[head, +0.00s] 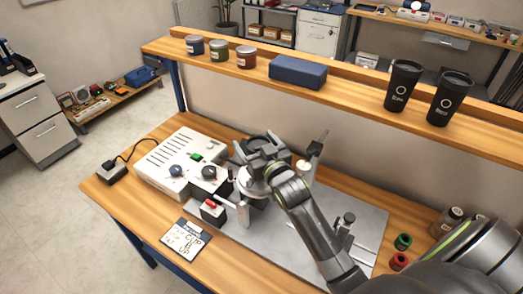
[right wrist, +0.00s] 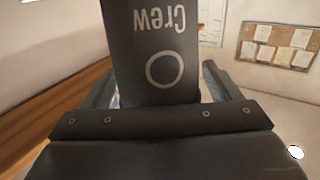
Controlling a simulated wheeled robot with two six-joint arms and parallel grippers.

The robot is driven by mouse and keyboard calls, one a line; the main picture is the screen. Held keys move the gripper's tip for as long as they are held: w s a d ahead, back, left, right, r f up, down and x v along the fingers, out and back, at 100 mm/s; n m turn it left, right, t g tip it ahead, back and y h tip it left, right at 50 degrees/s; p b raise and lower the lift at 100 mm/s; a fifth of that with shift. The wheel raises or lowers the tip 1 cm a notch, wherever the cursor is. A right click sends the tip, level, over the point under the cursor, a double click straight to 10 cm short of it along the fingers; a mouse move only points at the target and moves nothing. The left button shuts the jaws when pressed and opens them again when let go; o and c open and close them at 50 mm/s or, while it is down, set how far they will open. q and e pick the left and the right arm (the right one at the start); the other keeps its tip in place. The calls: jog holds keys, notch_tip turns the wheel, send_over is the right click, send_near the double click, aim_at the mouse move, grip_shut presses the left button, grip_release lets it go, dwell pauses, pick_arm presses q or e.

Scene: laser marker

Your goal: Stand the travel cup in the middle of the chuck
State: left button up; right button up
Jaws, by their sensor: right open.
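A dark travel cup with white "Crew" lettering and a ring mark (right wrist: 160,60) fills the middle of the right wrist view, between my right gripper's fingers. My right gripper (head: 262,153) is open around the cup, with narrow gaps beside it in the right wrist view. In the head view, the gripper is over the round grey chuck (head: 249,187) of the laser marker. The gripper and wrist hide most of the cup there. I cannot tell whether the cup's base touches the chuck or is centred on it. My left gripper is not in view.
Two other dark cups (head: 402,86) (head: 447,99) stand on the wooden shelf, with a blue box (head: 298,72) and several jars to their left. The white control box (head: 180,165) is left of the chuck. A post (head: 315,153) rises close to the right gripper.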

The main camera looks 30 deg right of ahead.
jog(key=shift+s, duration=0.4)
jog(key=s+p, duration=0.3)
jog(key=s, duration=0.8)
jog(key=shift+a, duration=0.15)
jog(key=shift+s, duration=0.1)
